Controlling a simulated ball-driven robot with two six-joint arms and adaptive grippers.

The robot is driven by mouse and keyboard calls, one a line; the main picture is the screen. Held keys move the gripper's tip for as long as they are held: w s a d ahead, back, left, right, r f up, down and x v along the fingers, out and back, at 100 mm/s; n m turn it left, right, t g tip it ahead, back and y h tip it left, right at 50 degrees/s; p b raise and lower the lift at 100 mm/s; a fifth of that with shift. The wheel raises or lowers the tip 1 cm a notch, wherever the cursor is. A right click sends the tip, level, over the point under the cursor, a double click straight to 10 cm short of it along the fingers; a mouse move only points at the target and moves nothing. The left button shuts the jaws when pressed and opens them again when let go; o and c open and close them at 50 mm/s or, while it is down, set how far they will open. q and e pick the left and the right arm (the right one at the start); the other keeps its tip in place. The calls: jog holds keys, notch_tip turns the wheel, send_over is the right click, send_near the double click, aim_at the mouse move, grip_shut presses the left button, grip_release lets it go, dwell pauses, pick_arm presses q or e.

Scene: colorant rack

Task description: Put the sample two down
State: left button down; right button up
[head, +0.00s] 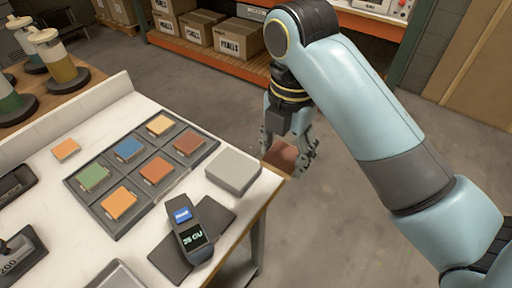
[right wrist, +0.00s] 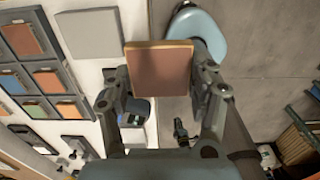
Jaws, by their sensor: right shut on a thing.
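My right gripper (head: 288,150) is shut on a brownish-red square sample (head: 280,158). It holds the sample off the table's right edge, beyond the grey block, over the floor. In the right wrist view the sample (right wrist: 158,75) shows its broad face between the two fingers. A dark rack (head: 142,218) on the table has compartments holding green (head: 93,175), blue (head: 128,148), yellow-orange (head: 159,125), orange (head: 119,202), red-orange (head: 157,168) and brown-red (head: 190,142) samples. No number shows on the held sample. My left gripper is not in view.
A flat grey block (head: 234,170) lies near the table's right edge. A handheld meter (head: 190,230) rests on a dark mat (head: 168,259) in front of it. A loose orange tile (head: 66,149) lies left of the rack. Bare white table surrounds the tile.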

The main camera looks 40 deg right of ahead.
jog(key=shift+s, duration=0.15)
jog(key=shift+s+a+f, duration=0.15)
jog(key=shift+s+a, duration=0.1)
jog(key=shift+a, duration=0.25)
jog(key=p, duration=0.1)
send_over(240, 171)
notch_tip(240, 171, down, 7)
jog(key=shift+r, duration=0.1)
notch_tip(240, 171, down, 3)
jog(key=shift+f+p, duration=0.15)
jog(key=shift+p, duration=0.3)
jog(key=shift+w+f, duration=0.1)
jog(key=shift+f, duration=0.35)
jog(key=shift+f, duration=0.1)
jog(key=o, duration=1)
jog(key=shift+o, duration=0.2)
